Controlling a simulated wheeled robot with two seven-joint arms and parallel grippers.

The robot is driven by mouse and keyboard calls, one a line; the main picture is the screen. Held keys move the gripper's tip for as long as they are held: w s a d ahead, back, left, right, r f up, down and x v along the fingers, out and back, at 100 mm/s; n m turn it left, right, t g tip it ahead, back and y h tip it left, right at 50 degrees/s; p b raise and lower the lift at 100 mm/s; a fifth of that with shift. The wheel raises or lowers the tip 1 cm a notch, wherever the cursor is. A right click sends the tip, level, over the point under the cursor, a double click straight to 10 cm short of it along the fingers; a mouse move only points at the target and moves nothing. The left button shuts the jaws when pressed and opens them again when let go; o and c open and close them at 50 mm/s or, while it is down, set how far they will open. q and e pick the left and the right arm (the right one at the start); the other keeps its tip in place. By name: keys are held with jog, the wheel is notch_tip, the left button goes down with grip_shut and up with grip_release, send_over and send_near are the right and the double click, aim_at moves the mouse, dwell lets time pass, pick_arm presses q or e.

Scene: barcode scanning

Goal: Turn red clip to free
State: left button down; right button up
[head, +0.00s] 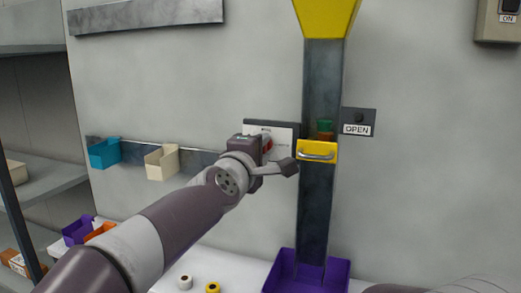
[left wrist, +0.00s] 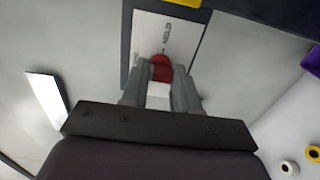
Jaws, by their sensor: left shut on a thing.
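The red clip (head: 268,145) is on a white labelled plate (head: 284,133) on the wall, just left of the metal chute. My left gripper reaches it from the front left, and my wrist hides most of the clip in the head view. In the left wrist view my left gripper (left wrist: 160,84) is shut on the red clip (left wrist: 161,66), with one grey finger on each side. A white piece (left wrist: 159,95) shows between the fingers. The plate (left wrist: 180,36) has dark lettering, too blurred to read fully. My right gripper is out of view.
The metal chute (head: 320,85) has a yellow funnel (head: 327,15), a yellow handled drawer (head: 317,151) and a purple bin (head: 343,272) below. An "OPEN" sign (head: 357,129) is right of it. Blue (head: 105,153) and cream (head: 162,163) bins hang left. Small rolls (head: 185,282) lie on the table.

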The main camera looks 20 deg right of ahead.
pick_arm(q)
jog(key=c, duration=0.9)
grip_release()
jog(key=shift+o, duration=0.2)
jog(key=b+v, duration=0.2)
jog(key=v, duration=1)
jog(key=shift+s+a, duration=0.2)
jog(key=shift+s, duration=0.05)
